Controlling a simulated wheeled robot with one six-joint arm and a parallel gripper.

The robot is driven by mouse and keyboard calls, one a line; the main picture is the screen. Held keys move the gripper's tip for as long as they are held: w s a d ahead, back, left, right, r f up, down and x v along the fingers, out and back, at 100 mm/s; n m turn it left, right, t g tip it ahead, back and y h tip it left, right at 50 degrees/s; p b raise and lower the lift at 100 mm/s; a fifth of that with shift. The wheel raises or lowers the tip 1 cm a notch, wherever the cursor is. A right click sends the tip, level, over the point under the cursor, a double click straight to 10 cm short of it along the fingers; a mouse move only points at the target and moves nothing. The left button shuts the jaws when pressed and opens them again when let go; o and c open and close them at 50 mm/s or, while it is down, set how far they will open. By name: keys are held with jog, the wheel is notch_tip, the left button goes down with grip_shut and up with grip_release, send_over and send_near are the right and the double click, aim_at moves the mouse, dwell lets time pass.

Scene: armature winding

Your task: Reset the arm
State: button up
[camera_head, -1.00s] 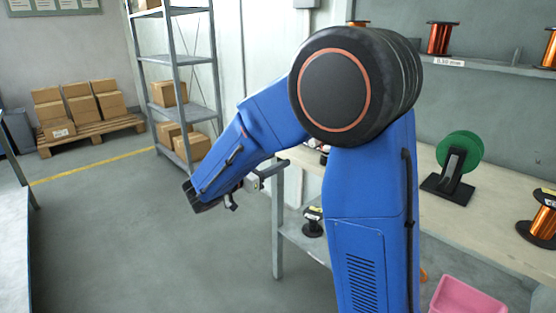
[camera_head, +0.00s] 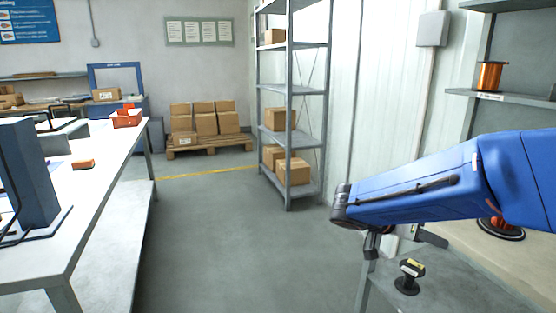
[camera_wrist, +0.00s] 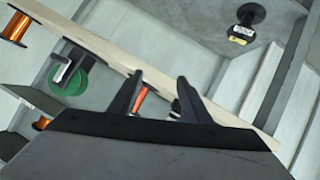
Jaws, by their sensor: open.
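My blue arm (camera_head: 420,190) reaches in from the right edge of the head view, and its dark wrist end hangs over the floor beside the right-hand bench. My gripper (camera_wrist: 160,88) shows in the wrist view with its two dark fingers apart. An orange-red item (camera_wrist: 140,100) shows between the fingers, apparently beyond them, and I cannot tell what it is. The gripper appears to hold nothing. Its fingertips are not clear in the head view.
A small black spool (camera_head: 409,276) stands on the lower shelf at right. A green reel (camera_wrist: 78,77) and a copper spool (camera_wrist: 16,27) show in the wrist view. A metal rack (camera_head: 290,90) stands behind the arm. A white table (camera_head: 105,190) stands left, with clear floor between.

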jog(key=s+f+n+g+y, duration=0.1)
jog(key=s+f+n+y, duration=0.15)
jog(key=s, duration=0.35)
jog(key=s+f+n+y, duration=0.1)
jog(key=s+n+y, duration=0.15)
jog(key=s, duration=0.25)
jog(key=s+a+f+n+t+y, duration=0.1)
jog(key=s+a+n+t+y, duration=0.3)
jog(key=s+a+n+y, duration=0.2)
jog(key=s+a+y, duration=0.1)
jog(key=s+a, duration=0.1)
jog(key=a, duration=0.1)
jog(key=shift+s+a+f, duration=0.15)
jog(key=shift+s+a, duration=0.1)
